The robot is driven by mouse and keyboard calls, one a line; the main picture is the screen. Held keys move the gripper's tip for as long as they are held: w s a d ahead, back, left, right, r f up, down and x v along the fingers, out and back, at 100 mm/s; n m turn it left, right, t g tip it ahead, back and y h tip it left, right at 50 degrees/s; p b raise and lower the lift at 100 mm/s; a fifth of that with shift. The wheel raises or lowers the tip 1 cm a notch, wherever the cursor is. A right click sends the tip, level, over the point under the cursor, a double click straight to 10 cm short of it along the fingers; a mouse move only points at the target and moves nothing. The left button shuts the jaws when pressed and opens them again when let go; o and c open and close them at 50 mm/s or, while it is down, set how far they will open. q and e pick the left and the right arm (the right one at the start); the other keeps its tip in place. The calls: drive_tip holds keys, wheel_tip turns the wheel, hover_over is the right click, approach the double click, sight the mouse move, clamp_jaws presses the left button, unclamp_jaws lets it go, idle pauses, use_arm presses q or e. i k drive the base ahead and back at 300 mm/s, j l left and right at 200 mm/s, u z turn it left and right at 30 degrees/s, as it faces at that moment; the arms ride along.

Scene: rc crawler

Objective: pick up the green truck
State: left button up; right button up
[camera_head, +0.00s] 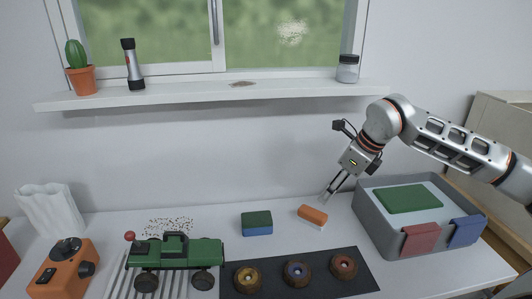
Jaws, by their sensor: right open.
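The green truck (178,251) stands upright at the left front of the white table, with dark wheels and a red ball on a stick at its left end. My right gripper (325,196) hangs in the air at the right, above and behind an orange-and-white block (312,215), well away from the truck. Its fingers point down and to the left, open, with nothing seen between them. My left gripper is not in view.
A dark mat (300,277) with several round wheels lies right of the truck. A green-and-blue sponge (257,223) lies behind. An orange controller (62,268) stands left. A grey bin (375,227) with cloths stands right. A window shelf (210,93) crosses the wall above.

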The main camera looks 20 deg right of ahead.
sight(175, 252)
drive_tip(key=k, duration=1)
